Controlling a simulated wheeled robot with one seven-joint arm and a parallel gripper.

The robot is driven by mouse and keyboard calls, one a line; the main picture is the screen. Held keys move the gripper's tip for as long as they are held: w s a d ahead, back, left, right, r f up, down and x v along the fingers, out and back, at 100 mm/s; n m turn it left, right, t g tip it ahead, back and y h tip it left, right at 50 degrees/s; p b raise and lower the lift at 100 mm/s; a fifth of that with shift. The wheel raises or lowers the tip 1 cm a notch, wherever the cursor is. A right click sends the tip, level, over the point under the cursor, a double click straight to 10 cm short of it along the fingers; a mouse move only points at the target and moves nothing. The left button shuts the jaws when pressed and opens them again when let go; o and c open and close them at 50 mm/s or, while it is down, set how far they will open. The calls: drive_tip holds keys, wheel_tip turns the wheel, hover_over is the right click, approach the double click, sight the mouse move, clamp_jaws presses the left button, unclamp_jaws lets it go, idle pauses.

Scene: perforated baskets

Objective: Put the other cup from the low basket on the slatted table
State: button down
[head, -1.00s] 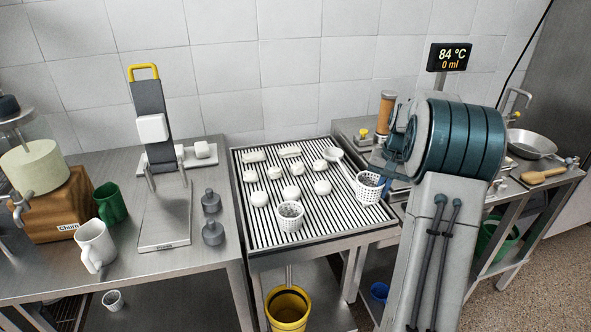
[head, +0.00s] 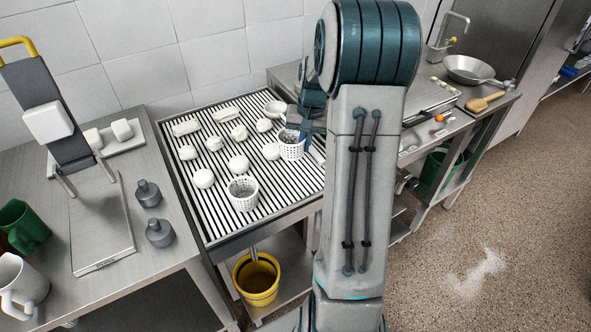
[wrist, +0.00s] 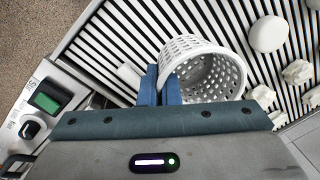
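One white perforated cup (head: 242,193) stands upright near the front of the slatted table (head: 220,222). A second white perforated cup (head: 289,150) is at the table's right side, at my gripper (head: 304,138). In the wrist view my gripper's blue fingers (wrist: 161,86) are close together at the rim of this cup (wrist: 212,72), pinching its wall. The cup's open mouth shows and looks empty. It is over the slats (wrist: 120,45); I cannot tell whether its base touches them. No low basket can be made out.
A yellow bucket (head: 257,280) is below the table. A left counter holds grey weights (head: 159,232), a green mug (head: 22,228) and a white mug (head: 22,285).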

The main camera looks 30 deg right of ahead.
sight(298, 184)
drive_tip(key=s+a+f, duration=0.1)
drive_tip(key=s, duration=0.1)
drive_tip(key=s+a+f, duration=0.1)
drive_tip(key=a+f, duration=0.1)
drive_tip(key=shift+s+a+f, duration=0.1)
drive_tip(key=shift+s+a, duration=0.15)
drive_tip(key=shift+s, duration=0.15)
drive_tip(key=shift+f+p, duration=0.55)
drive_tip(key=shift+f, duration=1.4)
drive_tip(key=shift+f, duration=0.15)
drive_tip(key=c, duration=1.6)
unclamp_jaws()
drive_tip(key=shift+c, duration=0.2)
